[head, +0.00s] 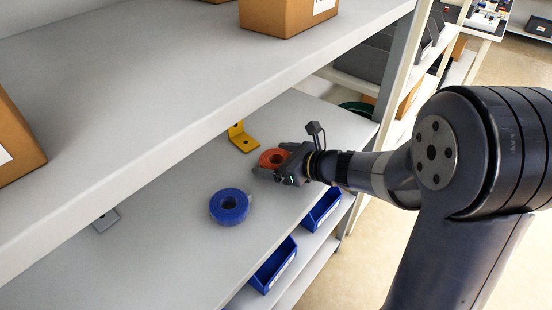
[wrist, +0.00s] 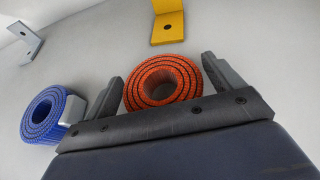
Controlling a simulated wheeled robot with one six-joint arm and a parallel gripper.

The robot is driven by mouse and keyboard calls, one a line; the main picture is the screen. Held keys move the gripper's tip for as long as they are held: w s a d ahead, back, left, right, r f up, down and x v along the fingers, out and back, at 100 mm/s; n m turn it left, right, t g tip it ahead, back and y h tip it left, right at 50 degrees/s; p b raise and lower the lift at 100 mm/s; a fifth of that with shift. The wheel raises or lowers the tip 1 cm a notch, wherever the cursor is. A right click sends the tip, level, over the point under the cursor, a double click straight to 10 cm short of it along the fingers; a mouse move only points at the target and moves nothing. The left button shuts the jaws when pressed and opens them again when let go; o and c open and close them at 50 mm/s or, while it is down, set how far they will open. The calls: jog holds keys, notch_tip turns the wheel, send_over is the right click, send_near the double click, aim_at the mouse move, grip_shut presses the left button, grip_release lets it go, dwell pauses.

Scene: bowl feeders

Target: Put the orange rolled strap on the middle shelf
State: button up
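The orange rolled strap (head: 272,158) lies flat on the shelf board (head: 170,250) below the upper one and above the level with blue bins. My gripper (head: 276,160) reaches in from the right, low over that board. In the wrist view the orange strap (wrist: 163,82) sits between the two fingers of my gripper (wrist: 163,68). The fingers are apart, one on each side of the roll, with a narrow gap visible at the right finger. The strap's near edge is partly hidden by the gripper body.
A blue rolled strap (head: 229,206) lies nearby on the same board, close to the left finger in the wrist view. A yellow bracket (head: 241,138) stands behind, and a grey bracket (head: 106,220) lies farther left. The upper shelf (head: 150,95) overhangs. Blue bins (head: 273,264) are below.

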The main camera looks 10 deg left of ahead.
jog(key=shift+o, duration=0.7)
jog(key=shift+r, duration=0.2)
jog(key=p+v, duration=0.1)
jog(key=v, duration=1.1)
jog(key=shift+s+f+p, duration=0.1)
jog(key=shift+p, duration=0.2)
